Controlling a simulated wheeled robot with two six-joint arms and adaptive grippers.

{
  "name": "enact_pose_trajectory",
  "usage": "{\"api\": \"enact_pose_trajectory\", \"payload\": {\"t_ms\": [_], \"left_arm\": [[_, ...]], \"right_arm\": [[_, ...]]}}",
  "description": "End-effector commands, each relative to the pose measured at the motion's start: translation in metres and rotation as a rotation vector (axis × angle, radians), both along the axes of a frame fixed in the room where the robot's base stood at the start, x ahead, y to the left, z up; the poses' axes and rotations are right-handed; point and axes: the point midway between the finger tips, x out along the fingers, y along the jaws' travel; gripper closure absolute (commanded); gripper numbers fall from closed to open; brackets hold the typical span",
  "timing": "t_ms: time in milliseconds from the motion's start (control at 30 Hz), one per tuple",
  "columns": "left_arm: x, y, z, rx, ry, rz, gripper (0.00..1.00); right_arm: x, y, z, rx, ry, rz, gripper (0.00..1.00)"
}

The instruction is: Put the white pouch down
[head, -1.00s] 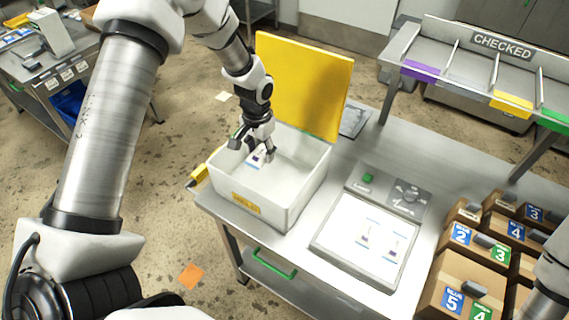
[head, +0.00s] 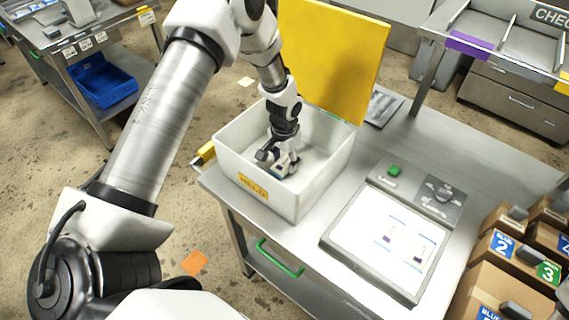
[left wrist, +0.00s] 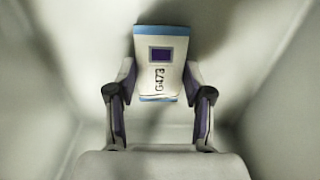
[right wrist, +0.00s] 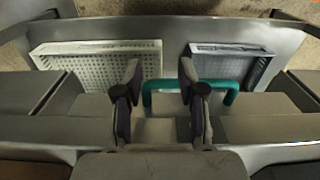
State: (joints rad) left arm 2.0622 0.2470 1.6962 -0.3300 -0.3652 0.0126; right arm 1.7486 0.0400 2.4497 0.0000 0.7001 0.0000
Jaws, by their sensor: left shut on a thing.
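The white pouch (left wrist: 161,66) has blue end bands, a dark square and the marking G473. It shows in the left wrist view between the fingers of my left gripper (left wrist: 160,95), which is shut on it. In the head view my left gripper (head: 279,164) is down inside the white bin labelled HELD (head: 240,163), and the pouch (head: 282,169) is mostly hidden by the fingers. I cannot tell whether the pouch touches the bin floor.
A yellow panel (head: 333,60) stands up behind the bin. A lit inspection panel (head: 385,240) with two pouch-like items lies to its right. Numbered cardboard boxes (head: 505,260) stand at the right. The right wrist view shows two perforated trays (right wrist: 95,62) and a green handle (right wrist: 190,85).

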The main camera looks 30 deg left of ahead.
Motion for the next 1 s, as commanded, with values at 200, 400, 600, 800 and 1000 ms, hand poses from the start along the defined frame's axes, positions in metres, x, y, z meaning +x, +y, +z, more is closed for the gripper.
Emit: {"api": "enact_pose_trajectory", "payload": {"t_ms": [200,400,600,800,1000], "left_arm": [[0.000,0.000,0.001,0.000,0.001,0.000,0.89],[0.000,0.000,0.000,0.000,0.001,-0.001,0.24],[0.000,0.000,0.000,0.000,0.001,-0.001,0.24],[0.000,0.000,0.014,0.000,0.001,-0.001,0.24],[0.000,0.000,0.062,0.000,0.000,-0.001,0.24]], "right_arm": [[0.001,0.000,0.002,0.000,-0.001,0.000,0.60],[0.001,0.000,0.001,0.000,-0.001,0.000,0.60],[0.001,0.000,0.001,0.000,-0.001,0.000,0.60],[0.000,0.000,0.013,0.000,-0.001,0.000,0.60],[0.000,0.000,0.053,0.000,-0.001,0.000,0.60]]}}
